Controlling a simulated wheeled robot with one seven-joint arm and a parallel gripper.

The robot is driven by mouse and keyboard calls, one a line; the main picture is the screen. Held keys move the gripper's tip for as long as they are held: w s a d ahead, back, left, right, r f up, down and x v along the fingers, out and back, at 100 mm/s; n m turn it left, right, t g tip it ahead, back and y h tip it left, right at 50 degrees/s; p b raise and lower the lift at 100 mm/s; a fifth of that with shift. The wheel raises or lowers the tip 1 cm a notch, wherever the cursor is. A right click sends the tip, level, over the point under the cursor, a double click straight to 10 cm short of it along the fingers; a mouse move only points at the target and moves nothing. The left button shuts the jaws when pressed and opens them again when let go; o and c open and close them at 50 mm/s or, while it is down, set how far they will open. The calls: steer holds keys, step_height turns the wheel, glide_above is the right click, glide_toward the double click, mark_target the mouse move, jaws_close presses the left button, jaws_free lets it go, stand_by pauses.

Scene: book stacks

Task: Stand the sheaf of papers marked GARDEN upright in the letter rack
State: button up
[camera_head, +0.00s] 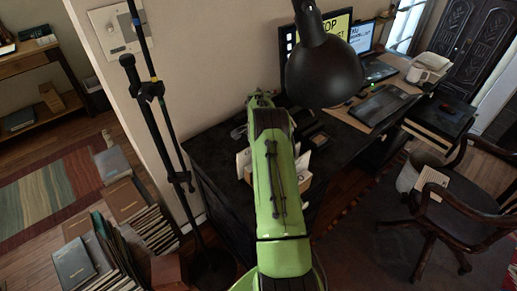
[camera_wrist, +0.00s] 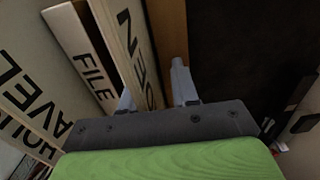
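In the wrist view my gripper (camera_wrist: 154,88) has its two fingers well apart. A cream sheaf (camera_wrist: 122,48) with large black letters, of which the ending "EN" is readable, runs down between the fingers, close to the left one. A gap shows between it and the right finger. The rest of its word is hidden by my gripper. A brown wooden panel (camera_wrist: 168,35) stands just beyond the sheaf. In the head view my arm covers the gripper and most of the letter rack; pale papers (camera_head: 243,163) show beside it on the dark desk.
Left of the sheaf in the wrist view are a white item marked FILE (camera_wrist: 82,50) and papers ending in "AVEL" (camera_wrist: 22,85). A black lamp (camera_head: 322,72) hangs right of my arm. A chair (camera_head: 460,205) stands right; books (camera_head: 75,262) cover the floor left.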

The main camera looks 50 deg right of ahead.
steer(key=shift+s+f, duration=0.35)
steer(key=shift+s, duration=0.05)
step_height(320, 180, up, 16)
steer(key=p, duration=0.1)
steer(key=shift+w+r+p, duration=0.2)
steer(key=shift+w+p, duration=0.1)
steer(key=shift+p, duration=0.1)
steer(key=s+a+r+n+t+h, duration=0.1)
steer(key=s+a+r+n, duration=0.3)
steer(key=a+r, duration=0.6)
steer(key=s+a+r+n+t, duration=0.1)
steer(key=a+r+n, duration=0.4)
steer(key=a+r, duration=0.5)
steer(key=s+a+f+n+t, duration=0.1)
steer(key=s+a+n, duration=0.2)
steer(key=s+a, duration=0.2)
steer(key=s+a+f+n+t, duration=0.1)
steer(key=s+a+f+n, duration=0.1)
steer(key=s+a, duration=0.3)
steer(key=s+a+f+n+t+y, duration=0.1)
steer(key=s+a+n, duration=0.4)
steer(key=s, duration=0.5)
steer(key=shift+a+f, duration=0.5)
steer(key=shift+f, duration=0.25)
